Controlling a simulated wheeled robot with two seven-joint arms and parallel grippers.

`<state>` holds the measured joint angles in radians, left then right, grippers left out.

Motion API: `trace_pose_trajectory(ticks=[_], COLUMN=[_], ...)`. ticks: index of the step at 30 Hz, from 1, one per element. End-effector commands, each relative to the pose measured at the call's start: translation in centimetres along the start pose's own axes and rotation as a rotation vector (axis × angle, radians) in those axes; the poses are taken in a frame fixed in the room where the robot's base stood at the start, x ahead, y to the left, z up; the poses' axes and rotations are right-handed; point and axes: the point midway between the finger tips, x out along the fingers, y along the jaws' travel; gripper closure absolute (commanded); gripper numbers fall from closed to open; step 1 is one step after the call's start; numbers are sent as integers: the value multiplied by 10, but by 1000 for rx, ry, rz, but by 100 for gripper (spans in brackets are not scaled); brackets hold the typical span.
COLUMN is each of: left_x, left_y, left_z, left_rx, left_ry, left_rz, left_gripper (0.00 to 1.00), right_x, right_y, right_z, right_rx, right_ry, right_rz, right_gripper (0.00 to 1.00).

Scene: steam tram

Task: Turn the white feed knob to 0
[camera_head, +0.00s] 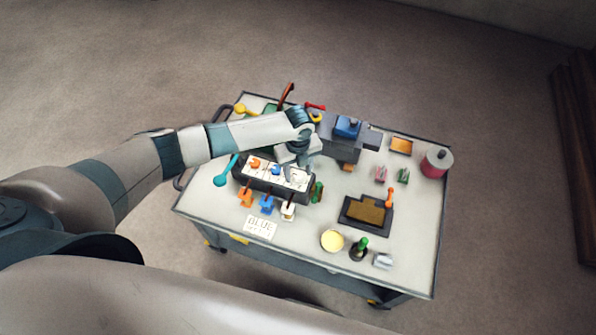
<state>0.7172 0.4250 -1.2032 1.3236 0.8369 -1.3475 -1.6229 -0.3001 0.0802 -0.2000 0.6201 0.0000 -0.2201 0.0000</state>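A dark control box with a white top panel (262,176) stands on the left half of the cart. An orange knob (256,164) and a blue knob (276,171) show on the panel. A white knob cannot be made out clearly against the pale right end of the panel. Any scale marks are too small to read. My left gripper (298,160) hangs over the back right edge of this panel, pointing down. Its fingertips are too small and partly hidden, so I cannot tell whether they touch anything. My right gripper is not in view.
Orange (246,200), blue (267,204) and white (289,211) levers stand along the box's front. A teal lever (222,179) is left. A dark tray (352,213), yellow dish (332,241) and red-sided canister (435,164) are right.

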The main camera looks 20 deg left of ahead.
Motion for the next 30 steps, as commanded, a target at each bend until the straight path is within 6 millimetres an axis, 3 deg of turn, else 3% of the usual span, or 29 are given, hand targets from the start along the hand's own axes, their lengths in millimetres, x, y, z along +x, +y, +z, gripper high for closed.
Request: trace_pose_trajectory(ticks=[8,14,20,30], left_x=[-2,-17,-47,-116], left_y=[0,0,0,0], left_z=[0,1,1,1], left_rx=[0,0,1,2], left_ry=[1,-1,-1,-3], left_rz=[1,-1,-2,-3], left_gripper=[54,54,54,54], right_x=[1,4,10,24], right_y=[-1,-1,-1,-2], right_z=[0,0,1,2], right_rx=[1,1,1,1], right_ry=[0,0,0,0], right_rz=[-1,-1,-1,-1], right_gripper=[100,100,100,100])
